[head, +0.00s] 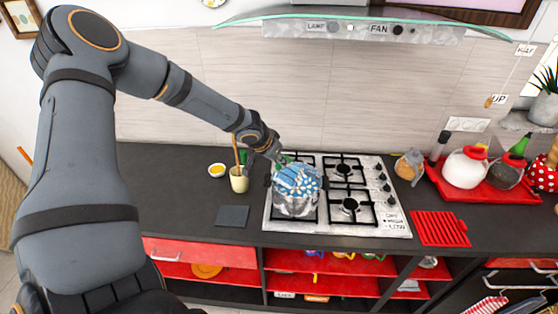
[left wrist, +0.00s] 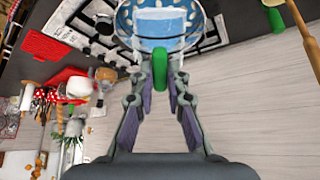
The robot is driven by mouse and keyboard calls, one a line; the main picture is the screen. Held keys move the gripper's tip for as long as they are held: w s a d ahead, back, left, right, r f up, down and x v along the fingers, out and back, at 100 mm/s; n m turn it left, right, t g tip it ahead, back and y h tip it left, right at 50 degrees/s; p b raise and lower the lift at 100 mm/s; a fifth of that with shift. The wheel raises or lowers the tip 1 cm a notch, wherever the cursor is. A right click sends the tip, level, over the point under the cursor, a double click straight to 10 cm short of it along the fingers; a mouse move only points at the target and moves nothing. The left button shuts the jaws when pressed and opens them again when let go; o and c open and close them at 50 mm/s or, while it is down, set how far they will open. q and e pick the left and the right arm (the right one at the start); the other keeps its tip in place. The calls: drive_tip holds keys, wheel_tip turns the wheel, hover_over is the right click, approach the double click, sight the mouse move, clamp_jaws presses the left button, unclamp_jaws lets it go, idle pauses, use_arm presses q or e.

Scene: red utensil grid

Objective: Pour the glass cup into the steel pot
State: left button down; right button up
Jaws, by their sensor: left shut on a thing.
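The steel pot (head: 294,207) stands on the left part of the stove, with its upper part behind blue and white speckles. In the left wrist view, the glass cup (left wrist: 162,27) looks clear with light blue in it and shows in front of the pot's round opening. My left gripper (head: 272,152) is above the pot's back left side, with its fingers drawn close together; they also show in the left wrist view (left wrist: 162,65). It is shut on the glass cup. My right gripper is not in view.
A cup with a wooden spoon (head: 238,182) and a small yellow-filled bowl (head: 217,170) stand left of the stove (head: 372,222). A dark square mat (head: 232,216) lies in front. A red grid (head: 440,229) and a red tray (head: 470,190) with jars are on the right.

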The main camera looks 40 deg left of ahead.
use_arm(q)
drive_tip(key=shift+w+a+g, duration=0.15)
drive_tip(key=shift+w+g, duration=0.15)
drive_tip(key=shift+w, duration=0.15)
drive_tip(key=shift+w+g, duration=0.3)
drive_tip(key=shift+w, duration=0.05)
drive_tip(key=shift+w+d+r, duration=0.1)
drive_tip(key=shift+d+r, duration=0.05)
drive_tip(key=shift+d, duration=0.05)
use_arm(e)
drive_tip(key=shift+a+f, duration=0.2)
use_arm(q)
drive_tip(key=shift+a, duration=0.15)
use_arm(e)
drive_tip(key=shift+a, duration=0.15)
